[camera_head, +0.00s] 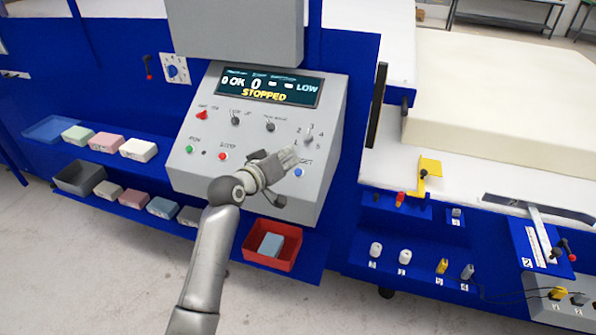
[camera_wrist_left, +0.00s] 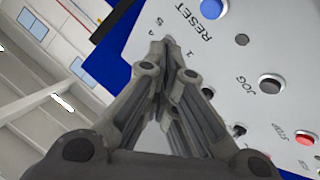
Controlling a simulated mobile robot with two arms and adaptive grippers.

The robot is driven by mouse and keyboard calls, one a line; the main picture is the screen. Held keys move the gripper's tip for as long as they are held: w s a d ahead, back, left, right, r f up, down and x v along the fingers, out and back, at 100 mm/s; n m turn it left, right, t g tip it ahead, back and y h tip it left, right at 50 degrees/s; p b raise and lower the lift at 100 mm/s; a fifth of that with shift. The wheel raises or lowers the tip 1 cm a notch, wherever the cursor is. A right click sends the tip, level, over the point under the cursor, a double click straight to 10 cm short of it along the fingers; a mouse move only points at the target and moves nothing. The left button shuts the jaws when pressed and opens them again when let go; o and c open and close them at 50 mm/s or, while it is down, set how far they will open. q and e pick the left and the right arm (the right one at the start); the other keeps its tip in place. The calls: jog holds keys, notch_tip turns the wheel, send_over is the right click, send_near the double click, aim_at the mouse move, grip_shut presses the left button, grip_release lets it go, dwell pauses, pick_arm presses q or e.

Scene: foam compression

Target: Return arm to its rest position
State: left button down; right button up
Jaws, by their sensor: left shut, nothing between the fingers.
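My left gripper (camera_head: 290,158) is shut and empty in front of the grey control panel (camera_head: 335,120), close to its lower right part. The blue RESET button (camera_head: 299,172) lies just beside the fingertips, and the numbered selector knob (camera_head: 308,139) is just above them. In the left wrist view the shut fingers (camera_wrist_left: 168,42) point at the panel near the printed numbers, with the RESET button (camera_wrist_left: 211,9) to their right. I cannot tell whether the fingertips touch the panel. The panel display (camera_head: 270,88) reads STOPPED. My right gripper is not in view.
A red bin (camera_head: 252,254) with a grey-blue block stands below the panel, right of my forearm. Shelves on the left hold a blue tray (camera_head: 50,131) and several foam blocks. A large cream foam slab (camera_head: 500,95) lies on the right, above a blue ledge with small knobs.

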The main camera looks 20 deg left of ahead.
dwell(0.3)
pick_arm(q)
jog(key=s+d+f+m+g+y, duration=0.15)
jog(key=s+f+m+g, duration=0.3)
jog(key=s+f, duration=1.2)
jog(key=s+a+f+m+g+y, duration=0.2)
jog(key=s+g, duration=0.5)
jog(key=s, duration=1.8)
notch_tip(320, 180, down, 33)
jog(key=s+b, duration=0.2)
jog(key=b, duration=0.4)
jog(key=s+a+f+g+b, duration=0.2)
jog(key=s+f+b, duration=0.1)
jog(key=s+f, duration=1.3)
notch_tip(320, 180, down, 4)
jog(key=shift+r+b, duration=0.1)
jog(key=shift+b, duration=0.3)
jog(key=shift+y, duration=0.25)
